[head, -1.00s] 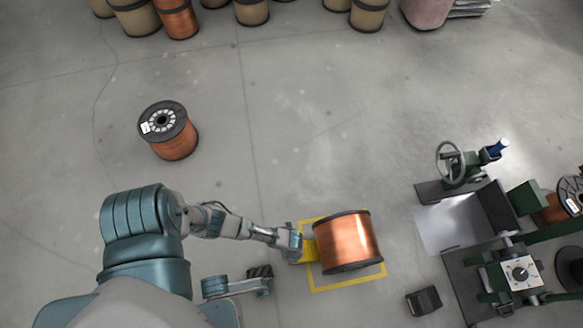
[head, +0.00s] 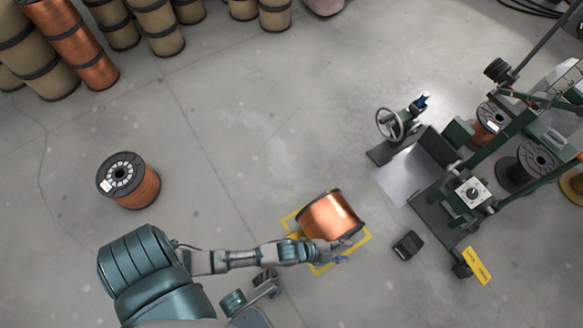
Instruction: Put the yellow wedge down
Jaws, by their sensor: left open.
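The yellow wedge (head: 296,236) is a small yellow piece at the left side of the copper spool (head: 331,216), largely hidden by my arm and the spool. The spool lies on its side within the yellow floor square (head: 364,238). My left gripper (head: 340,254) is open at the spool's near side, to the right of the wedge and apart from it. Whether the wedge touches the spool cannot be told. My right gripper is not in view.
A dark block (head: 408,244) lies on the floor right of the square. A green machine (head: 470,190) with a handwheel stands at the right. Another copper spool (head: 128,180) stands upright at the left. More spools stand at the back. The middle floor is clear.

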